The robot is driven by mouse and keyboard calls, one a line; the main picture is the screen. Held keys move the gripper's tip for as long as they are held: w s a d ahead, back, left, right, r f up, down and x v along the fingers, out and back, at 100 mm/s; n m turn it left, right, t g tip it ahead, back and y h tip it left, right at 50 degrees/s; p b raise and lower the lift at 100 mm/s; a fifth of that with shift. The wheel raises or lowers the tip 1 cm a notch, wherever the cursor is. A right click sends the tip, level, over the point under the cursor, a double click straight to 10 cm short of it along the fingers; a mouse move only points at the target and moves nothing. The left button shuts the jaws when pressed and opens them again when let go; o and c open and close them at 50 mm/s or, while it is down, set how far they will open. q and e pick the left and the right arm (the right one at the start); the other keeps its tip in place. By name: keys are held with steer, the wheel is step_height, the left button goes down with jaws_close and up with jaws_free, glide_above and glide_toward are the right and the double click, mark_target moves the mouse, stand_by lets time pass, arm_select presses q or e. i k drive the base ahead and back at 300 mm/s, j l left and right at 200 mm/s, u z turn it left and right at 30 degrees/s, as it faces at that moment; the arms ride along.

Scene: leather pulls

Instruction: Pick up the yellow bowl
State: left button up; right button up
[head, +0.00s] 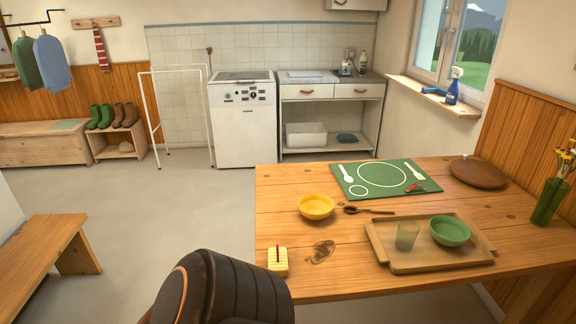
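The yellow bowl (316,207) stands upright and looks empty on the wooden table (330,258), near its left side. A dark spoon-like utensil (368,210) lies just to its right. Nothing touches the bowl. A dark rounded part, probably of my own arm, shows at the bottom, left of the table's near edge. Neither of my grippers is in view.
A wooden tray (390,257) holds a green bowl (450,231) and a cup (407,235). A green place mat (340,181) lies behind. A yellow block-like item (278,262) sits at the near left corner.

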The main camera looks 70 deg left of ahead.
mark_target(314, 206)
steer(key=u, duration=2.15)
